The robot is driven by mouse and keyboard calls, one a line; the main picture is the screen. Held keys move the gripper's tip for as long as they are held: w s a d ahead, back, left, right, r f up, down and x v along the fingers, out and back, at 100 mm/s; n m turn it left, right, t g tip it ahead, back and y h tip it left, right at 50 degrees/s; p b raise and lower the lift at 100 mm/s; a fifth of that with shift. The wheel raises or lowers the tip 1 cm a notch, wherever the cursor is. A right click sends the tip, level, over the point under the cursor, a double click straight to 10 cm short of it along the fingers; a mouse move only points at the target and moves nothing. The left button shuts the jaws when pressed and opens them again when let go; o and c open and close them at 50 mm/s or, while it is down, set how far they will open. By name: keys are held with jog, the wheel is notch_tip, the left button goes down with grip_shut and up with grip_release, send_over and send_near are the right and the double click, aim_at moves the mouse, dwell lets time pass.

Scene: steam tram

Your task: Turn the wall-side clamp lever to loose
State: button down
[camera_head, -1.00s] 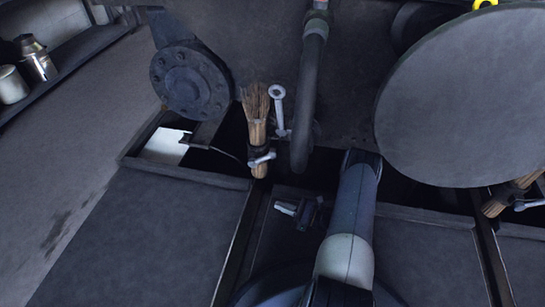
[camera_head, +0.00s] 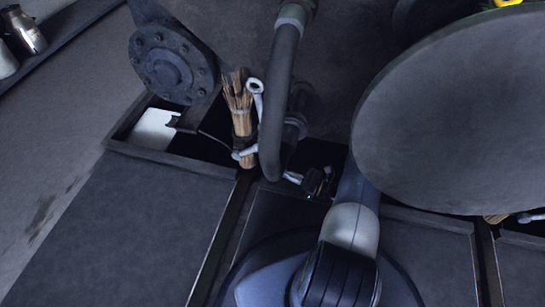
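A bundle of straw or twigs (camera_head: 240,112) stands upright beside a thick dark pipe. A pale metal lever (camera_head: 245,153) crosses the bundle near its foot. A pale ring-ended metal piece (camera_head: 256,92) stands upright just right of the bundle, partly behind the pipe. At the right edge, a second pale lever (camera_head: 531,217) shows beside a similar bundle, mostly hidden by a big disc. The frames do not show which lever is wall-side. My gripper (camera_head: 293,177) is small and partly dark, just right of the pipe's foot, apart from the left lever. Its finger gap cannot be made out.
The thick pipe (camera_head: 279,95) stands between my gripper and the left bundle. A bolted round flange (camera_head: 165,62) is at upper left. The large grey disc (camera_head: 450,110) fills the right side. Flat dark panels (camera_head: 130,225) lie in front, with open room above them.

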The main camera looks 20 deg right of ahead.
aim_at(246, 151)
jog(key=r+x, duration=0.2)
jog(key=x, duration=1)
jog(key=shift+w+r, duration=0.2)
jog(key=shift+r, duration=0.1)
jog(key=shift+r, duration=0.15)
